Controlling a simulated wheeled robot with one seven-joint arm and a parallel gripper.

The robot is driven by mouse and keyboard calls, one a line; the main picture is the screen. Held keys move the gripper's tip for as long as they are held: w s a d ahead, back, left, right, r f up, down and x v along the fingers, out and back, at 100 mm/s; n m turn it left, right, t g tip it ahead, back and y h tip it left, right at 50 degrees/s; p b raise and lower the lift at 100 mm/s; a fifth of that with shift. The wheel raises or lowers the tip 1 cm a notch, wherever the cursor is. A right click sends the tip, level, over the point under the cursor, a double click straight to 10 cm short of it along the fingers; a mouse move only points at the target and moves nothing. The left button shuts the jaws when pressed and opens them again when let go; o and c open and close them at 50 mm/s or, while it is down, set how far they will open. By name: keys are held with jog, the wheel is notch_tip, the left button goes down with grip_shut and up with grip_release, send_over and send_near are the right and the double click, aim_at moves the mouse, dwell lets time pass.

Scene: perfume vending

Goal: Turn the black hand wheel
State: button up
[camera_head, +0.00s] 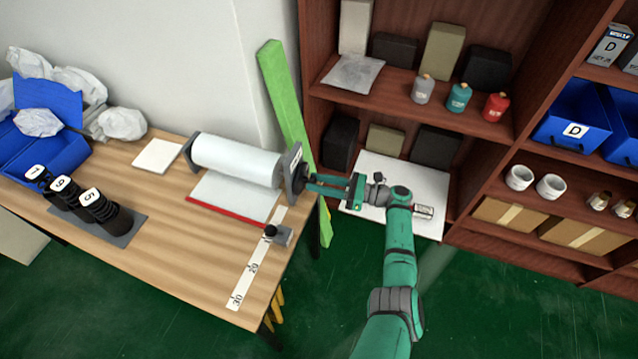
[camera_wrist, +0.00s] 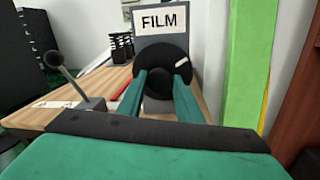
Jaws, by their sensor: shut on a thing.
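The black hand wheel (camera_wrist: 163,56) is mounted on the end of the film roll stand, below a white sign reading FILM (camera_wrist: 161,21). A short white mark sits on its upper right face in the wrist view. My gripper (camera_head: 312,183) reaches in from the right in the head view, level with the wheel. In the wrist view my two green fingers (camera_wrist: 160,82) are at the wheel's lower part and shut on it, around its dark hub. In the head view the wheel is mostly hidden by the stand's end plate and my fingertips.
A small lever block (camera_head: 279,234) stands by a numbered strip (camera_head: 248,272) at the table's right edge. A green board (camera_head: 285,100) leans behind. A brown shelf (camera_head: 400,92) with bottles and boxes stands right.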

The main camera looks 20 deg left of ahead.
jog(key=n, duration=0.5)
jog(key=n+h, duration=0.1)
jog(key=n, duration=0.4)
jog(key=shift+n+t, duration=0.3)
jog(key=shift+t, duration=0.1)
jog(key=shift+s, duration=0.15)
jog(key=shift+a, duration=0.1)
jog(key=o, duration=1)
jog(key=shift+o, duration=0.2)
jog(key=shift+r, duration=0.1)
jog(key=shift+d, duration=0.2)
